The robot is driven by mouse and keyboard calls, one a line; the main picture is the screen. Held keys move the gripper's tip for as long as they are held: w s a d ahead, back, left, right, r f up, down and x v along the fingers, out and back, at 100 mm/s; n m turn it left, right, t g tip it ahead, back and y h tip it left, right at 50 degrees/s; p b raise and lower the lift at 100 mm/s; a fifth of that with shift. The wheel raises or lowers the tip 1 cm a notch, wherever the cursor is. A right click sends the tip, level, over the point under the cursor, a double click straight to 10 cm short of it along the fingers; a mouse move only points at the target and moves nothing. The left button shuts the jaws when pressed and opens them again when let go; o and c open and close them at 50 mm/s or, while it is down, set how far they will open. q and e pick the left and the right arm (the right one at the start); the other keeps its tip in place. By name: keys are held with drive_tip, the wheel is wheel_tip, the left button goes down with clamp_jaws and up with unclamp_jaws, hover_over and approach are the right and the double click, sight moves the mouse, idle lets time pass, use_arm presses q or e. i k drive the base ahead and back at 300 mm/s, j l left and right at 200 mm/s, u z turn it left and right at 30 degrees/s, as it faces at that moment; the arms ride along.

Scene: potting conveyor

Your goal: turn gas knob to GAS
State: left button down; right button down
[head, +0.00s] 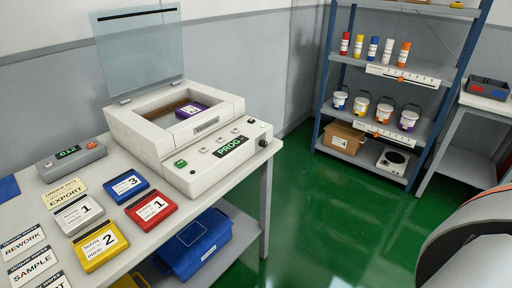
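A white benchtop machine (205,150) stands on the table with its clear lid (140,50) raised. A purple item (190,110) lies in its open chamber. A small dark knob (263,143) sticks out at the machine's right front corner. Small round fittings sit above it on the front panel. I cannot read a GAS label or tell which way the knob points. A green display (230,147) reads PROG. Neither gripper is in view. A pale curved part of my own body fills the lower right corner.
Red, yellow, blue and white cartridges lie before the machine, with label cards (30,262) at the left. A grey box with a display (72,157) stands left. A blue bin (195,245) sits below. A shelf rack (400,133) stands behind. Green floor between is clear.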

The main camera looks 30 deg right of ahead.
sight(263, 143)
drive_tip(key=l+u, duration=0.25)
drive_tip(key=l, duration=3.5)
drive_tip(key=k, duration=0.05)
